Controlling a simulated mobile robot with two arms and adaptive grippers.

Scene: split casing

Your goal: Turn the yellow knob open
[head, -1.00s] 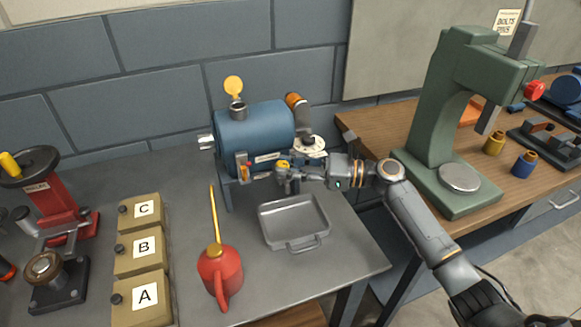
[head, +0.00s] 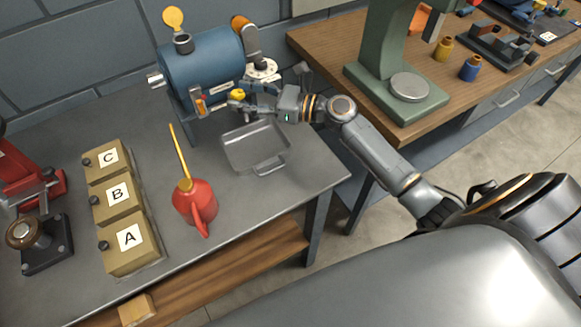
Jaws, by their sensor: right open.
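The blue tank (head: 203,66) stands on legs at the back of the grey bench. A small yellow knob (head: 237,94) shows at its lower front right. My right gripper (head: 243,106) reaches in from the right, its open fingers at the knob and just below it in the picture. The fingers partly overlap the knob's surroundings, and I cannot tell whether they touch it. My left gripper is out of view.
A grey metal tray (head: 256,147) lies below my right gripper. A red oil can (head: 195,203) with a long yellow spout stands in front of the tank. Boxes A, B and C (head: 133,261) stand left. A green press (head: 398,60) stands on the wooden bench at right.

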